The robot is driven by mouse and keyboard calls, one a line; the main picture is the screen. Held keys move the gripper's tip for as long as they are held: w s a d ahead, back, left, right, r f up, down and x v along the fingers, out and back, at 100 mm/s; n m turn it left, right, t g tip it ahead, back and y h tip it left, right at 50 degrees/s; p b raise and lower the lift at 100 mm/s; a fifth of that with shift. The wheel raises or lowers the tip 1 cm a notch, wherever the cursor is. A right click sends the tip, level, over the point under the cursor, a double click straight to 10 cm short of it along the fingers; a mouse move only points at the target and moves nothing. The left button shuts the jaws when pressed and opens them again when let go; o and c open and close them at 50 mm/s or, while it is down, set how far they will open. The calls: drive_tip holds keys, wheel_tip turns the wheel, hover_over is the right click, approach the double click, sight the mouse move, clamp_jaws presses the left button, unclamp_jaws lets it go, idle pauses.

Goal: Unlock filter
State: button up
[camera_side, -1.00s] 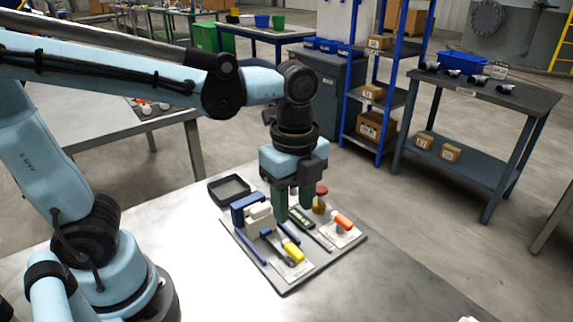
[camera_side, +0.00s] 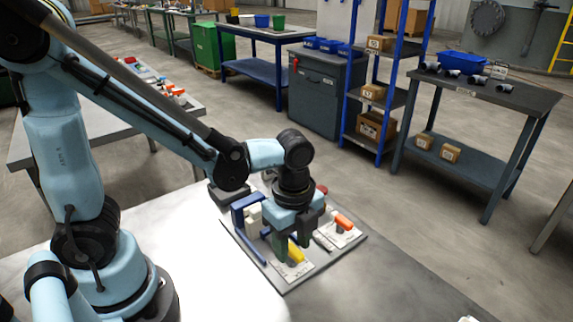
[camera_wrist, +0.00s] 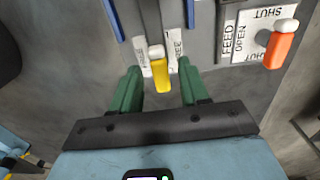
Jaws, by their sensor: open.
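The filter press sits on a grey base plate (camera_side: 345,252) on the table, with a blue frame (camera_side: 240,208) and pale blocks (camera_side: 254,218). A yellow lever (camera_side: 295,253) lies at its near side; it also shows in the wrist view (camera_wrist: 158,74), on a white label plate partly reading "FREE". My gripper (camera_side: 291,250) is open, pointing down at the yellow lever. In the wrist view its green fingers (camera_wrist: 159,67) stand either side of the lever, with gaps on both sides. My gripper hides part of the press in the side view.
An orange lever (camera_wrist: 278,48) stands on a plate labelled "FEED OPEN SHUT", right of my gripper; it also shows in the side view (camera_side: 343,222). The table's front is clear.

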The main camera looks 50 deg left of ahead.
drive_tip(key=shift+c, duration=0.3)
clamp_jaws()
drive_tip(key=shift+m, duration=0.3)
drive_tip(key=m, duration=1.3)
drive_tip(key=shift+m, duration=2.1)
